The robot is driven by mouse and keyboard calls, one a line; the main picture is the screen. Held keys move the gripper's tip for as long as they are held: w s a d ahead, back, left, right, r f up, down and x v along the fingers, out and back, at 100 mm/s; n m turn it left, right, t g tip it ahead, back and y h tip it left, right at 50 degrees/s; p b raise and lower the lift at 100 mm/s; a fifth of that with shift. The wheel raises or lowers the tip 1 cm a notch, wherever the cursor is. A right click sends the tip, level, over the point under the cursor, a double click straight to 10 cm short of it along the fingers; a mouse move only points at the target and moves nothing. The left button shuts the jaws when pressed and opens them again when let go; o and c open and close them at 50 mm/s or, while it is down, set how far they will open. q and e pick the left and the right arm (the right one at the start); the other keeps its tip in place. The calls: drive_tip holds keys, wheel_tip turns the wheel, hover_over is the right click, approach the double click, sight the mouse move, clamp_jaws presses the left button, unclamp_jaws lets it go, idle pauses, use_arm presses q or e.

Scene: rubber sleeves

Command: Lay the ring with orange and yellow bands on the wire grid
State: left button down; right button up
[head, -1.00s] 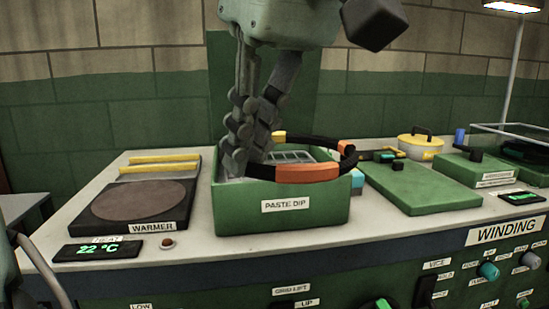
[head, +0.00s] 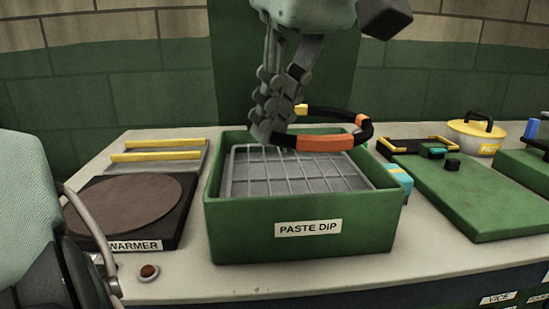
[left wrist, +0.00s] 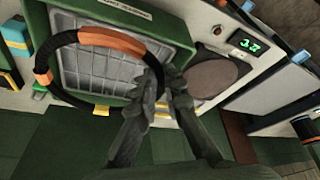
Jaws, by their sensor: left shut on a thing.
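The ring (head: 330,143) is black with orange bands and a small yellow band. It hangs in the air above the green paste dip box. My left gripper (head: 268,132) is shut on the ring at its left side, partly hiding it. In the left wrist view the ring (left wrist: 70,40) reaches out to the left of the gripper (left wrist: 160,85). The wire grid (head: 290,172) lies inside the box, below the ring and apart from it. My right gripper is not in view.
The green box (head: 235,228) labelled PASTE DIP has raised walls. A warmer (head: 130,205) with a round brown plate stands to its left. A green board (head: 470,195) and a yellow pot (head: 475,135) stand to the right. A teal and yellow block (head: 398,178) touches or nears the box's right side.

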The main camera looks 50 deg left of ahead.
use_arm(q)
hover_over(258, 178)
drive_tip(key=d, duration=0.2)
drive_tip(key=f, duration=0.5)
drive_tip(key=shift+s+a+f, duration=0.1)
drive_tip(key=shift+a, duration=0.1)
drive_tip(key=shift+f, duration=2)
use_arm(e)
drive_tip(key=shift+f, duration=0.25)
use_arm(q)
drive_tip(key=c, duration=2.1)
unclamp_jaws()
drive_tip(key=o, duration=0.5)
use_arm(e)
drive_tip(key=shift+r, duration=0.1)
use_arm(q)
drive_tip(key=shift+r, duration=0.1)
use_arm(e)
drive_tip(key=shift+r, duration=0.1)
